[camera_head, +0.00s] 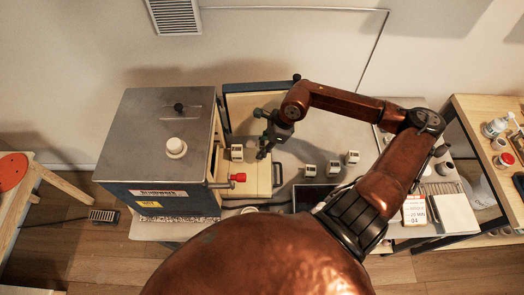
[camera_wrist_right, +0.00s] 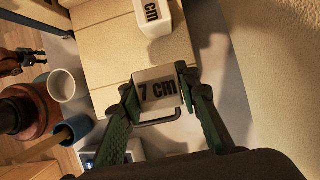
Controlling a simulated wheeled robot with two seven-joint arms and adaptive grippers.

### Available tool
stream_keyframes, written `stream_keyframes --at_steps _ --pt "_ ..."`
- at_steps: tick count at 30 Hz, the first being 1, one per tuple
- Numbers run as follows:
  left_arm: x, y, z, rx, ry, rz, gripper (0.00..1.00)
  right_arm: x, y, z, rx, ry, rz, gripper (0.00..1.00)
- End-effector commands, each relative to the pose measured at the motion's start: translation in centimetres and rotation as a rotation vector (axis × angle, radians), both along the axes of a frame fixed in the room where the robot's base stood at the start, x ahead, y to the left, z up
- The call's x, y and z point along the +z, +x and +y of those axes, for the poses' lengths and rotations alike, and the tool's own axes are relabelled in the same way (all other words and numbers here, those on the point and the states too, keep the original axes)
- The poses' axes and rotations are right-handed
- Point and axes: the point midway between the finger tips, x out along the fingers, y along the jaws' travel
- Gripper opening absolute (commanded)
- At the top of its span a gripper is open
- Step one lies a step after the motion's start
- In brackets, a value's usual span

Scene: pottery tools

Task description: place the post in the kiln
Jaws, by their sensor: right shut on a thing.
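The kiln (camera_head: 160,140) is a grey-topped box with a blue front at the left of the table, its door (camera_head: 262,92) swung open. My right gripper (camera_head: 264,152) is by the kiln's open side. In the right wrist view my right gripper (camera_wrist_right: 158,92) is shut on a pale post (camera_wrist_right: 157,87) marked "7 cm". This post is over or at the edge of a cream slab; I cannot tell whether it touches. A second post (camera_head: 237,152) stands on the cream slab (camera_head: 258,176), and it also shows in the wrist view (camera_wrist_right: 152,14). My left gripper is not in view.
Several small labelled posts (camera_head: 333,167) stand on the grey table right of the kiln. A metal handle (camera_wrist_right: 160,118) lies below the held post.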

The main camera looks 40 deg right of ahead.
Motion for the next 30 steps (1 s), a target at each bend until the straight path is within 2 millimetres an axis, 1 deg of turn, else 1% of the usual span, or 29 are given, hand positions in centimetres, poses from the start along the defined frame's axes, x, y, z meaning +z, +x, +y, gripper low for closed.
stream_keyframes --at_steps 5,7,13,23,24,30 --pt "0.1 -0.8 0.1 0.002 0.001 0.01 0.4 -0.7 0.5 -0.5 -0.001 0.002 -0.001 0.01" --pt "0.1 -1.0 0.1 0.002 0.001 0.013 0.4 -1.4 0.8 -0.9 -0.001 0.003 0.0 0.01" --pt "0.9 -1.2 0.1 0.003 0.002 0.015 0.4 -4.0 0.7 -0.7 0.001 0.003 -0.001 0.01" --pt "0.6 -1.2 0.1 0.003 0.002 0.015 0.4 -4.6 0.7 -0.7 0.002 0.0 -0.001 0.01" --pt "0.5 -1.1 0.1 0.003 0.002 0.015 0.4 -4.7 0.7 -0.7 0.001 0.0 0.0 0.3" --pt "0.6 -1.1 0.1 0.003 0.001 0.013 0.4 -4.5 0.7 -0.7 0.001 0.0 0.0 0.44"
